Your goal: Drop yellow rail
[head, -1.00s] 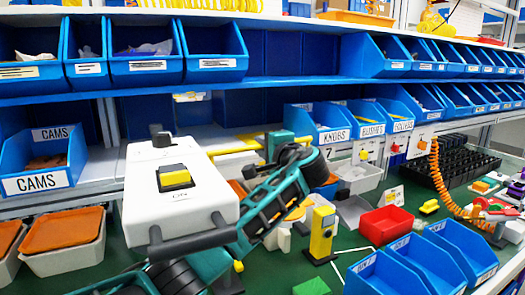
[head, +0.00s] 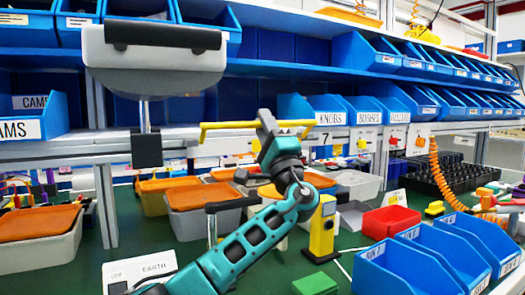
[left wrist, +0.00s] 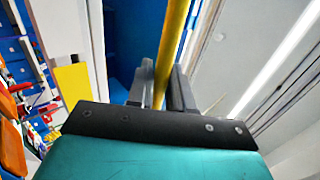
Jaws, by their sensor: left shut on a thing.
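The yellow rail (head: 228,125) is a thin bar, nearly level, in front of the middle shelf in the head view. Its two ends bend downward. My left gripper (head: 272,127) is at the rail's right part, its teal arm coming up from below. In the left wrist view the rail (left wrist: 174,42) runs between the dark fingers (left wrist: 163,82), which are shut on it. The rail is above the green bench, with no support visible under it. My right gripper is not in view.
Under the rail stand grey bins with orange lids (head: 200,194). Right of my arm are a yellow post (head: 323,228), a red tray (head: 391,220) and blue bins (head: 400,265). A pale box-like part (head: 155,60) with a black bar fills the near upper left.

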